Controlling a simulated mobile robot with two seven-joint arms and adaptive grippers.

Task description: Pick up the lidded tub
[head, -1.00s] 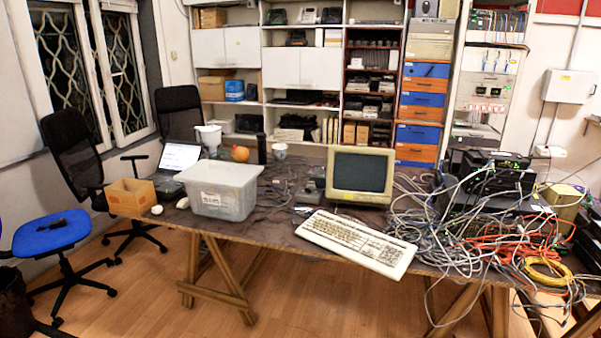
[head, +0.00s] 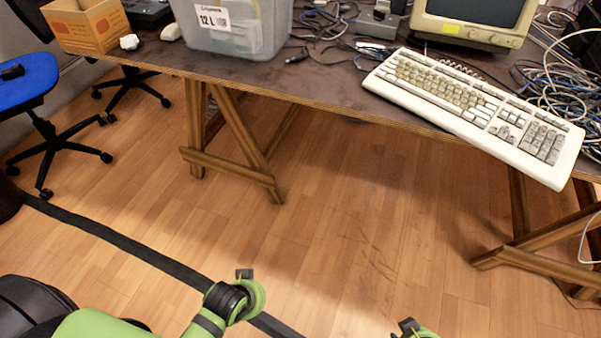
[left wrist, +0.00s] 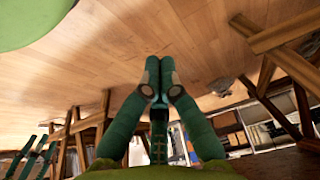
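The lidded tub (head: 268,22) is a translucent grey plastic box with a white "12 L" label. It stands on the dark tabletop near the front edge at the top of the head view; its upper part and lid are cut off. My left arm shows low in the head view, well below and apart from the tub; its fingers cannot be made out there. In the left wrist view my left gripper (left wrist: 158,78) has its two green fingers together at the tips, with nothing seen between them. Only a bit of my right arm shows at the bottom edge.
A cardboard box (head: 88,25) and a white mouse (head: 171,32) are left of the tub. A cream keyboard (head: 470,105), monitor (head: 478,18) and cables lie to the right. Wooden trestles (head: 230,165) hold the table (head: 330,98). The floor in front is clear; a blue chair is left.

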